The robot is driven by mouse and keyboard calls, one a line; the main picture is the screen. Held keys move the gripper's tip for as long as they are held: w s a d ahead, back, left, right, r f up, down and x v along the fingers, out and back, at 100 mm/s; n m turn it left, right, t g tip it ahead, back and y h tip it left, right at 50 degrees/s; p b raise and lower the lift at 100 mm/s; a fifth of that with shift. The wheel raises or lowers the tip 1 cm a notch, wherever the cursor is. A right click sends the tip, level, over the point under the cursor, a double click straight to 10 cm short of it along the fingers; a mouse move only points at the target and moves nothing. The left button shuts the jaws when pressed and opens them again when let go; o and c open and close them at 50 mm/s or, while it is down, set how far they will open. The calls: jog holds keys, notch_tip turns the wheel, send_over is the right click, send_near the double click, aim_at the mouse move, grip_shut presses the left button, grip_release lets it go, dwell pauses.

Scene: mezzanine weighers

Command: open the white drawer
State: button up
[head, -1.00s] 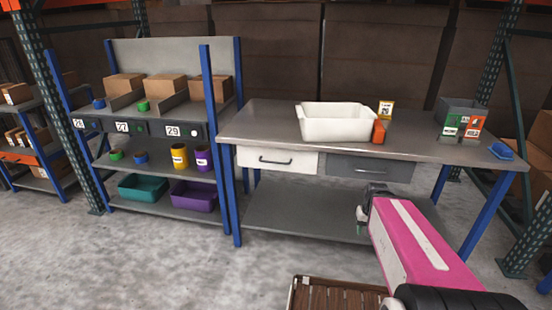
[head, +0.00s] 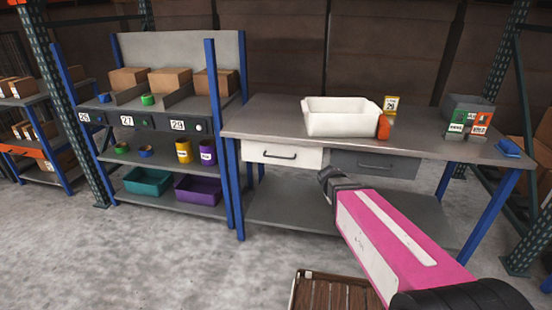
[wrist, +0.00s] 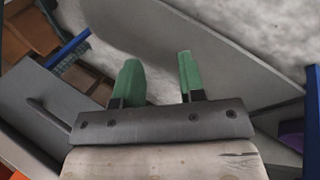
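The white drawer (head: 281,155) is in the head view, under the left half of the grey workbench top, with a dark bar handle on its front. It looks closed. A grey drawer (head: 372,163) sits beside it on the right. My gripper (wrist: 160,62) shows two green fingers spread apart in the wrist view, with nothing between them. In the head view my gripper's dark end is in front of the bench, to the right of and below the white drawer, apart from its handle. I cannot make out the white drawer in the wrist view.
On the workbench (head: 270,118) stand a white tub (head: 341,124), an orange item (head: 383,127), a grey bin (head: 468,110) and a blue dish (head: 508,147). A shelf rack with bins is at left. A slatted brown crate (head: 335,293) is low in front.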

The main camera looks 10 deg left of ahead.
jog(key=w+a+r+n+t+h, duration=0.1)
jog(key=w+a+r+n+t, duration=0.15)
jog(key=a, duration=0.55)
jog(key=w+a+r+n+t+h, duration=0.1)
jog(key=w+a+r+n+t, duration=0.15)
jog(key=a, duration=0.55)
jog(key=n+t+y, duration=0.1)
jog(key=n+t, duration=0.3)
jog(key=t, duration=0.3)
send_near(275, 157)
jog(key=x, duration=1)
jog(key=shift+w+d+f, duration=0.15)
jog(key=shift+w, duration=0.1)
grip_shut()
